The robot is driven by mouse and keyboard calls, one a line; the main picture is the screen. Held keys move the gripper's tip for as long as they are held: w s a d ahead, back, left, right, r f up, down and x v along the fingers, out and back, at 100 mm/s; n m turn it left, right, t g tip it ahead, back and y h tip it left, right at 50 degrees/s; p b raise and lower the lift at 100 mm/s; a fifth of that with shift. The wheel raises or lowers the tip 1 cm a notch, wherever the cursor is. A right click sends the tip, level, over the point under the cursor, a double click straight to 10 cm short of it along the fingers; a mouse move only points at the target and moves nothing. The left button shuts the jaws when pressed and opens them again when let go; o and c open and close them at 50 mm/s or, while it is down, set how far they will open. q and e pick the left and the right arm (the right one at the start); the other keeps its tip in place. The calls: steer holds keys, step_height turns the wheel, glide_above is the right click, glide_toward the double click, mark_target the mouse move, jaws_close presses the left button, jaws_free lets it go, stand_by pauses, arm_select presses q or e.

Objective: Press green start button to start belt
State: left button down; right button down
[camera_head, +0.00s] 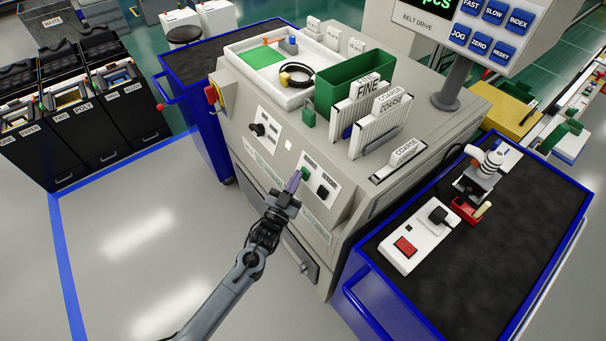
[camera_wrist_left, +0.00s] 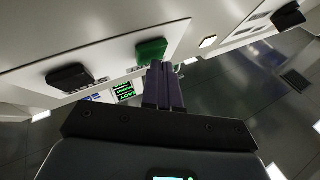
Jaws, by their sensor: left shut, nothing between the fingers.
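The green start button (camera_head: 305,173) sits on a pale panel on the sloped front of the grey machine (camera_head: 345,215). A black button (camera_head: 323,191) is beside it, to the lower right. My left gripper (camera_head: 294,181) is shut and empty, its purple fingertips at the green button in the head view. In the left wrist view the shut fingers (camera_wrist_left: 162,68) point at the lower edge of the green button (camera_wrist_left: 151,51); I cannot tell whether they touch it. The black button (camera_wrist_left: 70,77) shows to the left there. My right gripper is not in view.
A black knob (camera_head: 257,129) sits further left on the machine front. White card holders (camera_head: 378,130) and a green bin (camera_head: 345,80) stand on top. A blue-framed cart (camera_head: 500,260) is at the right. Open floor (camera_head: 150,260) lies to the left.

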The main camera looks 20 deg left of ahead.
arm_select(q)
steer(key=shift+w+d+f, duration=0.15)
steer(key=shift+w, duration=0.05)
stand_by(0.6)
steer(key=shift+s+a+r+p, duration=0.4)
steer(key=shift+s+a+p, duration=0.1)
steer(key=shift+s+p, duration=0.15)
steer(key=s+a+p, duration=0.1)
steer(key=s+a+r+p, duration=0.1)
steer(key=p, duration=0.1)
steer(key=s+r+p, duration=0.1)
steer(key=shift+s+a, duration=0.35)
steer(key=shift+a, duration=0.05)
steer(key=shift+f, duration=0.1)
stand_by(0.6)
